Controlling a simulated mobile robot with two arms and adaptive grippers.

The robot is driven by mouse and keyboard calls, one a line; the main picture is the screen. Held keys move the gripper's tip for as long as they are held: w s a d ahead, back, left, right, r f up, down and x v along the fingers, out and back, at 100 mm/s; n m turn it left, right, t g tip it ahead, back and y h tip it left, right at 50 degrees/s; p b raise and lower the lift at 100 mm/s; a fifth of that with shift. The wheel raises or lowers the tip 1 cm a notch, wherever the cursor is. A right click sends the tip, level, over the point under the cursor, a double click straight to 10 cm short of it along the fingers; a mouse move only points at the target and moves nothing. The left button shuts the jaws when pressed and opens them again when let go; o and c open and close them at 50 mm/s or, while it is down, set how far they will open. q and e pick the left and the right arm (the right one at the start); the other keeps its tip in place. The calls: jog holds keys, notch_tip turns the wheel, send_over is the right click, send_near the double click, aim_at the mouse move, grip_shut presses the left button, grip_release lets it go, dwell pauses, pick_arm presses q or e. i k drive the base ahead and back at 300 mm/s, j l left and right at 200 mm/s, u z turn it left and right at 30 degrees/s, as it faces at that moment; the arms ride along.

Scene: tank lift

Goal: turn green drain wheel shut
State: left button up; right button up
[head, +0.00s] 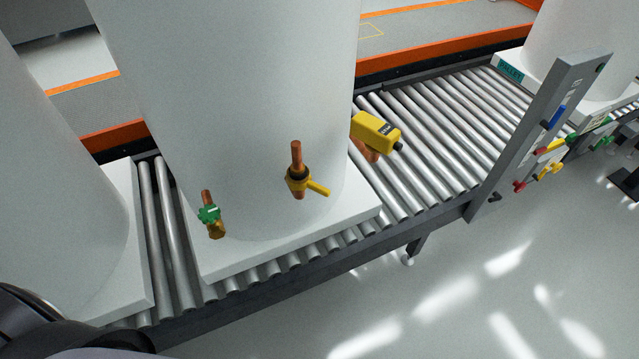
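The green drain wheel (209,214) sits on a short copper and brass drain fitting (215,230) low on the front of the large white tank (230,110). Whether the wheel is open or shut cannot be told from here. To its right, a copper pipe carries a valve with a yellow lever (317,187), which points right and slightly down. Neither of my grippers is in view. Dark rounded parts, which look like mine, show at the lower left corner, well apart from the wheel.
The tank stands on a white pallet (290,247) on a roller conveyor (425,130). A yellow box (376,130) juts out at the tank's right side. Another white tank (50,200) stands close on the left. A grey post (540,135) with coloured fittings is at right. The floor (430,310) in front is clear.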

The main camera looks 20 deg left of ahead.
aim_at(209, 214)
jog(key=u, duration=1.35)
